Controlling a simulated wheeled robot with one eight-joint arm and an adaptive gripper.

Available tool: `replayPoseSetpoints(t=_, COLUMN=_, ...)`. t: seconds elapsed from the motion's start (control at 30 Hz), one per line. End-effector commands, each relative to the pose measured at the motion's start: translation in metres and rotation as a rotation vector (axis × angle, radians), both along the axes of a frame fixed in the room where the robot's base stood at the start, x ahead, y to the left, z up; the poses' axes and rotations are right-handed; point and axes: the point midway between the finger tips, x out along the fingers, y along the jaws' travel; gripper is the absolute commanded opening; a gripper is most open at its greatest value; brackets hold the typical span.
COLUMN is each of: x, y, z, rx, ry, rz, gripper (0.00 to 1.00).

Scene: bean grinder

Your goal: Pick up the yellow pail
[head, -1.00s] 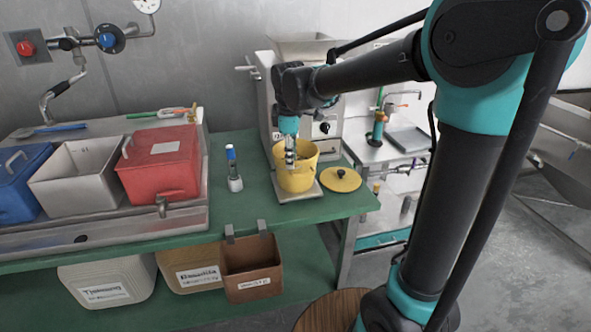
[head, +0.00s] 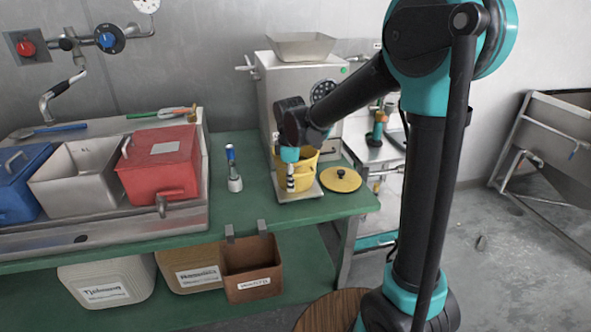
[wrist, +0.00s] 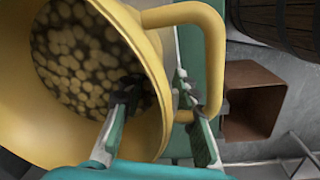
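The yellow pail (head: 310,166) stands upright on a pale square plate (head: 312,192) on the green table. It also shows in the wrist view (wrist: 158,75), with round tan pieces inside and a loop handle (wrist: 213,50) on its side. My gripper (head: 290,186) is down at the near side of the pail in the head view. In the wrist view my gripper (wrist: 155,80) is open. One finger reaches over the rim into the pail's mouth; the other is outside, by the handle's lower end. I cannot tell whether either finger touches the pail.
A yellow lid (head: 341,180) lies right of the pail. A grinder machine (head: 290,85) stands close behind it. A small bottle (head: 233,170) stands to the left, past clear green table. A brown bin (head: 252,270) hangs at the table's front edge.

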Motion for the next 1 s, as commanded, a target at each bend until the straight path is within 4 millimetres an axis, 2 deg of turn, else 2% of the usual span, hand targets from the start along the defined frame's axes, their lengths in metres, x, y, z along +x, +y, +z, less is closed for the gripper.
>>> replayPoseSetpoints(t=0.1, x=0.0000, y=0.0000, z=0.0002, rx=0.000, ry=0.000, rz=0.000, gripper=0.28)
replayPoseSetpoints(t=0.33, x=-0.0001, y=0.0000, z=0.0003, rx=0.000, ry=0.000, rz=0.000, gripper=0.00)
replayPoseSetpoints(t=1.0, x=-0.0001, y=-0.0001, z=0.0011, rx=0.000, ry=-0.001, rz=0.000, gripper=0.00)
